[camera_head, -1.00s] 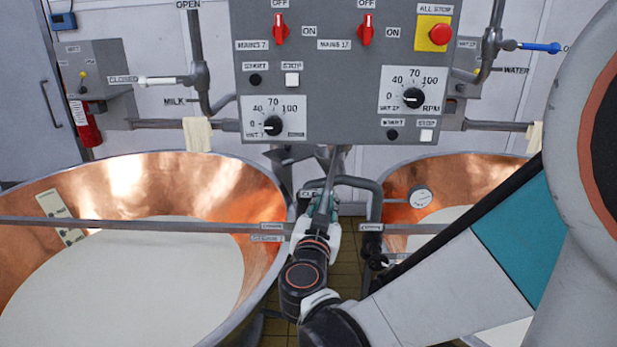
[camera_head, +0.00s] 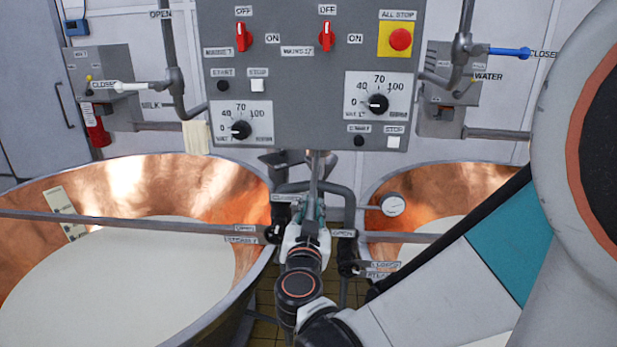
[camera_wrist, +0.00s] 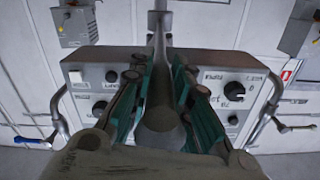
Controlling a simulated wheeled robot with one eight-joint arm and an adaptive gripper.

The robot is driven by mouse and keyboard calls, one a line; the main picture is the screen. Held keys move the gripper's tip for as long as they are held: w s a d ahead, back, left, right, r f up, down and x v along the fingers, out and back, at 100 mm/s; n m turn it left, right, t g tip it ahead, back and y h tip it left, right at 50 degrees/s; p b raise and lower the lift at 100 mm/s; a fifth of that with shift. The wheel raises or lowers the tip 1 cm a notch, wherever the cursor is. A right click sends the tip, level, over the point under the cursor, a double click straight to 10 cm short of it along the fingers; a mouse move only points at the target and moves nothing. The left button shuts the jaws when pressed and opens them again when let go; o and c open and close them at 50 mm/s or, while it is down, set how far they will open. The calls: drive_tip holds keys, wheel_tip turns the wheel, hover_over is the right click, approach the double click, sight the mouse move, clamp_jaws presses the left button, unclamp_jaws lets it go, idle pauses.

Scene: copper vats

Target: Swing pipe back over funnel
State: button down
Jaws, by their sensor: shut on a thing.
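The grey swing pipe (camera_head: 314,182) comes down from below the control panel between the two copper vats. My gripper (camera_head: 314,210) is shut on its lower part. In the wrist view the pipe (camera_wrist: 160,128) runs lengthwise between the teal-padded fingers (camera_wrist: 160,95), with its rounded end toward the camera. A dark, funnel-like shape (camera_head: 284,160) shows under the panel, just left of the pipe's upper part. It is partly hidden, and I cannot tell for sure whether it is the funnel. The pipe is not visibly over it.
A left copper vat (camera_head: 100,190) and a right copper vat (camera_head: 400,190) hold pale liquid. A horizontal bar (camera_head: 120,225) crosses the left vat. Dark bent pipework (camera_head: 340,195) and labelled valves stand close around my gripper. The control panel (camera_head: 310,75) hangs above.

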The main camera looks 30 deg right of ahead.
drive_tip(key=c, duration=1.4)
unclamp_jaws()
drive_tip(key=shift+s, duration=0.1)
drive_tip(key=shift+c, duration=0.2)
drive_tip(key=v, duration=1.2)
drive_tip(key=shift+f, duration=0.1)
